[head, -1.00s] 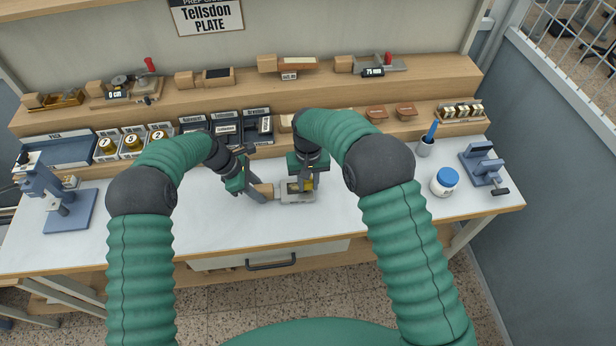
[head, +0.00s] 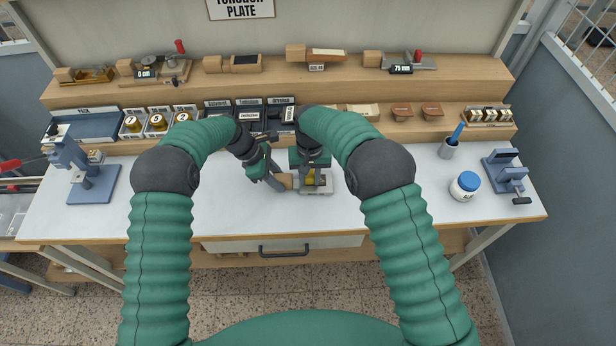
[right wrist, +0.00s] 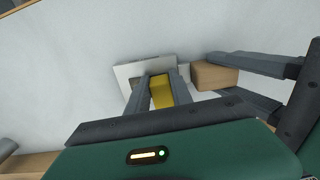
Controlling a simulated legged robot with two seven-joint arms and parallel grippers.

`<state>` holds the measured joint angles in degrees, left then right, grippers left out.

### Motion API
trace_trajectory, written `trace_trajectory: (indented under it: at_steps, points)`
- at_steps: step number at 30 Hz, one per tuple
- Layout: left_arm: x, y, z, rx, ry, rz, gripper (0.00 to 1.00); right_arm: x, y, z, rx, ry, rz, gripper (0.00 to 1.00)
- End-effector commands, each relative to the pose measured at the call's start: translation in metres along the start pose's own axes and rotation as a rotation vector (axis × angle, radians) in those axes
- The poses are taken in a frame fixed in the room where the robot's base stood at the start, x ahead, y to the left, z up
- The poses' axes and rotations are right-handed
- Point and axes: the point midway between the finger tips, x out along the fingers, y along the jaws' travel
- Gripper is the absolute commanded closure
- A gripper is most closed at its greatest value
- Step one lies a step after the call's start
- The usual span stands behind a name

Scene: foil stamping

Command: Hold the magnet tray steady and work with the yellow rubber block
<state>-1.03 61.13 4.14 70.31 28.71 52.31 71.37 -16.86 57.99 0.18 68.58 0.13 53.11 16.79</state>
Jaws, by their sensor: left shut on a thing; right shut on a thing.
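The magnet tray (head: 318,191) is a small pale metal tray with a wooden handle (head: 285,181) on its left, lying on the white bench top. My left gripper (head: 279,183) is shut on that handle; its grey fingers straddle the handle (right wrist: 214,76) at the right of the right wrist view. My right gripper (head: 312,177) points down over the tray, shut on the yellow rubber block (right wrist: 161,90). The block shows between its two fingers (right wrist: 160,82). The tray's rim (right wrist: 133,70) shows beyond them. I cannot tell whether the block touches the tray floor.
A blue press (head: 85,175) stands at the left and a blue device (head: 505,175) at the right. Bins and tools line the back shelves. The bench front is clear.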

Motion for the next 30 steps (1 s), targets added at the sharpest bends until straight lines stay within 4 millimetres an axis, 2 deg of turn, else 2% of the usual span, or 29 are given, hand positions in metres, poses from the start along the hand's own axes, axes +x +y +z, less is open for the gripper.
trace_trajectory:
  at_steps: [1, 15, 17, 20, 30]
  points:
    - [-0.002, 0.001, -0.002, -0.001, 0.003, 0.003, 1.0, 0.001, 0.009, 0.001, 0.004, -0.005, 0.008, 1.0]
    - [-0.001, 0.001, -0.004, -0.002, 0.006, 0.003, 1.0, 0.001, 0.054, 0.004, 0.005, -0.006, 0.01, 1.0]
    - [-0.001, 0.001, -0.004, -0.002, 0.006, 0.003, 1.0, -0.001, 0.053, 0.003, 0.002, -0.005, 0.009, 1.0]
    - [-0.001, 0.001, -0.004, -0.002, 0.006, 0.003, 1.0, -0.023, 0.052, 0.003, 0.002, 0.0, 0.008, 1.0]
    - [-0.001, 0.0, -0.003, -0.001, 0.005, 0.002, 1.0, -0.052, 0.051, 0.003, 0.002, -0.001, 0.006, 1.0]
